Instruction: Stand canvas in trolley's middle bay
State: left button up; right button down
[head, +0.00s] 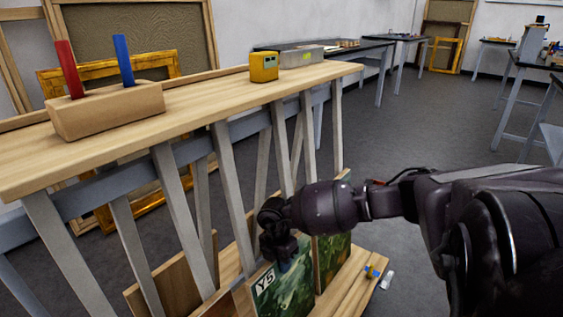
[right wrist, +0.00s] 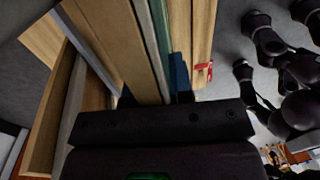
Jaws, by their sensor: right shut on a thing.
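The trolley (head: 215,103) has a pale wooden top, slanted grey posts and a low wooden shelf (head: 352,292). My right gripper (head: 284,262) points down and is shut on the top edge of a green painted canvas (head: 280,296) with a white "Y5" label. The canvas is upright among the posts; its lower edge is out of view, so I cannot tell whether it rests on the shelf or which bay it is in. Another green canvas (head: 333,258) stands just right of it. In the right wrist view a thin greenish edge (right wrist: 161,40) runs up from the gripper. My left gripper is not in view.
Wooden boards (head: 163,290) lean at the trolley's lower left. A block with red and blue rods (head: 108,108) and a yellow box (head: 264,66) are on the top. A small blue-yellow item (head: 371,271) lies on the shelf. Open floor (head: 420,120) extends behind.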

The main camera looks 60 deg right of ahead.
jog(key=shift+w, duration=0.1)
jog(key=c, duration=0.9)
grip_release()
jog(key=shift+r, duration=0.2)
pick_arm(q)
jog(key=p, duration=0.2)
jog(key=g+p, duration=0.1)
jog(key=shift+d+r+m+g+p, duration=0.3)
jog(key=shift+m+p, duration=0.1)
pick_arm(e)
jog(key=r, duration=0.3)
jog(key=w+r, duration=0.1)
jog(key=r, duration=0.6)
jog(key=shift+w+d+r, duration=0.1)
jog(key=shift+w, duration=0.1)
